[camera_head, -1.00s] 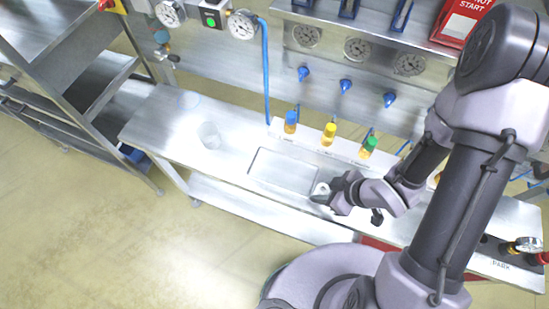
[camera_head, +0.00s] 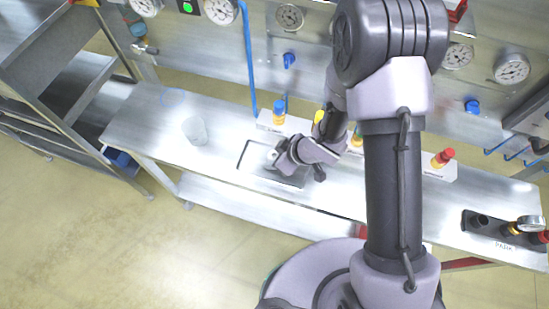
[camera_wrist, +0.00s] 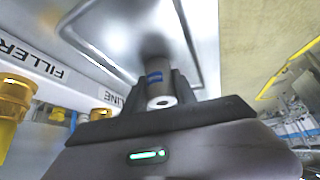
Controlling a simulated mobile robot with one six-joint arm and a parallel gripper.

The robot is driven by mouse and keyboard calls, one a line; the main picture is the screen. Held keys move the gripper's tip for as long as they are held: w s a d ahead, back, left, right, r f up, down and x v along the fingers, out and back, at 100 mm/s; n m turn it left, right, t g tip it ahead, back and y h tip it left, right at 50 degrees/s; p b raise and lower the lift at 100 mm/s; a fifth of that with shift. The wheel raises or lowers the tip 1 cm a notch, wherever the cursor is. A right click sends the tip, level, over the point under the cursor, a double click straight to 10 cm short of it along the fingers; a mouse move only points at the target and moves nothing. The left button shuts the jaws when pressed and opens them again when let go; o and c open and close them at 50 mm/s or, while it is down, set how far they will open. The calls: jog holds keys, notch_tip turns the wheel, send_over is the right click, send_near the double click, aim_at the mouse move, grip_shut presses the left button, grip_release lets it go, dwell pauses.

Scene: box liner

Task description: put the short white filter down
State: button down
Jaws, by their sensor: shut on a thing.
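The short white filter (camera_wrist: 158,84) is between my gripper's fingers (camera_wrist: 165,88) in the wrist view. It is a small pale cylinder with a blue mark and a hole in its near end. My gripper is shut on it. In the head view my gripper (camera_head: 277,158) is over the recessed rectangular tray area (camera_head: 245,160) of the steel bench, with a small white bit of the filter showing at the fingertips. I cannot tell whether the filter touches the surface.
A clear cup (camera_head: 195,131) stands on the bench to the left. A red-capped bottle (camera_head: 442,158) is to the right. The bench's left part is clear.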

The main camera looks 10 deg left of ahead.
jog(key=c, duration=1)
grip_release()
jog(key=shift+f, duration=0.15)
